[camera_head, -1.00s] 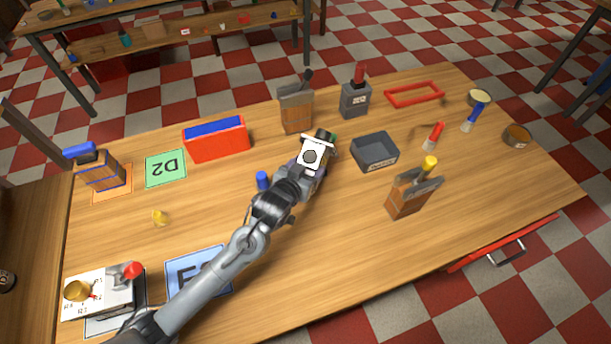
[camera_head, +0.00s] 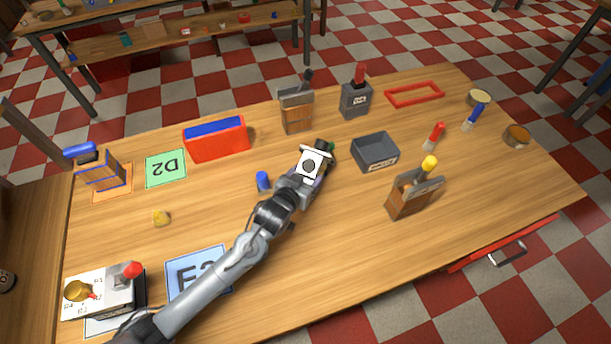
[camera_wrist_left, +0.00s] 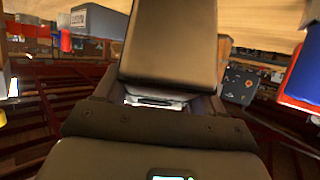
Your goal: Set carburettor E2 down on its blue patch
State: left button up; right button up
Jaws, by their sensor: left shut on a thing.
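The blue patch (camera_head: 181,263) lies at the front left of the table in the head view. My left forearm crosses over it and hides part of its label. My left gripper (camera_head: 321,153) is near the middle of the table, far to the right of the patch. It is shut on a dark thing, taken as carburettor E2 (camera_head: 327,147), mostly hidden by the gripper in the head view. In the left wrist view a large dark block (camera_wrist_left: 172,40) fills the top middle, before the gripper. No label on it can be read. My right gripper is not in view.
A red and blue box (camera_head: 216,140) and a green D2 patch (camera_head: 166,168) are at the back left. A small blue cylinder (camera_head: 263,181) stands near my arm.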

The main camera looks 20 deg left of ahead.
pick_arm(q)
jog(key=o, duration=1.3)
jog(key=shift+f, duration=0.1)
jog(key=shift+r, duration=0.3)
jog(key=v, duration=1.2)
jog(key=s+f+g, duration=0.2)
jog(key=s, duration=0.2)
jog(key=s+f+g, duration=0.2)
jog(key=s, duration=0.1)
jog(key=s+f+g, duration=0.2)
jog(key=s+f, duration=0.1)
jog(key=s, duration=0.1)
jog(key=shift+s+a+m, duration=0.25)
jog(key=shift+s+m, duration=0.1)
jog(key=shift+m, duration=0.05)
jog(key=s+g, duration=0.1)
jog(key=s, duration=0.2)
jog(key=s+a+f+g, duration=0.1)
jog(key=s, duration=0.2)
jog(key=s+f+g, duration=0.1)
jog(key=s+g, duration=0.1)
jog(key=s, duration=0.1)
jog(key=shift+s+a+m, duration=0.25)
jog(key=shift+a+m, duration=0.15)
